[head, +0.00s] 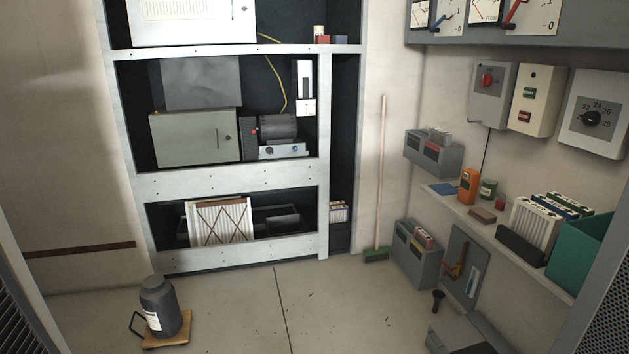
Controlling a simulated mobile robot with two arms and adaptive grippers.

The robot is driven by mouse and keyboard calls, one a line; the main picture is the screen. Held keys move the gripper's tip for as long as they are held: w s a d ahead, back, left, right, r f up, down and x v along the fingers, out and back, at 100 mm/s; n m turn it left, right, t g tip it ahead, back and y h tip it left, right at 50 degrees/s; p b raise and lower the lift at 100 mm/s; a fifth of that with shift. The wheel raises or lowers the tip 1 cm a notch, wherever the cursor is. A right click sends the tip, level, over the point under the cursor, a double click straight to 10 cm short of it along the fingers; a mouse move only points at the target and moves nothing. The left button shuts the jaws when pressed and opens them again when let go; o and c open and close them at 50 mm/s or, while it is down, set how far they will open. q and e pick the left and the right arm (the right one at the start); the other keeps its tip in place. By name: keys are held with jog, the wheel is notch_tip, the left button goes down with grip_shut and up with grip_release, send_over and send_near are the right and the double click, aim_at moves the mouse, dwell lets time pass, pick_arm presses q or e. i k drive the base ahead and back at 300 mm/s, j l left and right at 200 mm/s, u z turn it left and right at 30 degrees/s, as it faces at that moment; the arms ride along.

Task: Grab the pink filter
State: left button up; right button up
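I cannot make out a clearly pink filter in the head view. A pleated off-white filter (220,221) with dark crossed straps stands in the bottom bay of the rack. Several upright filters (538,222) with pale pleats and dark, green or blue edges stand side by side on the right wall shelf. A small stack with pale and reddish edges (339,211) sits in the narrow bay right of the rack's bottom bay; it is too small to identify. Neither of my grippers is in view.
A teal bin (579,254) stands at the near end of the wall shelf (505,238). A broom (380,190) leans on the back wall. A dark jug (158,306) stands on a small wooden board at lower left. The middle floor (300,305) is mostly clear.

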aim_at(422, 237)
jog(key=i+j, duration=0.1)
jog(key=i, duration=0.85)
jog(key=i+j, duration=0.1)
jog(key=i, duration=0.85)
jog(key=i+z, duration=0.5)
jog(key=i+j+z, duration=0.1)
jog(key=i+z, duration=0.15)
jog(key=z, duration=0.25)
jog(key=i+j+z, duration=0.3)
jog(key=z, duration=0.15)
jog(key=i+j+z, duration=0.3)
jog(key=z, duration=0.2)
jog(key=j, duration=0.05)
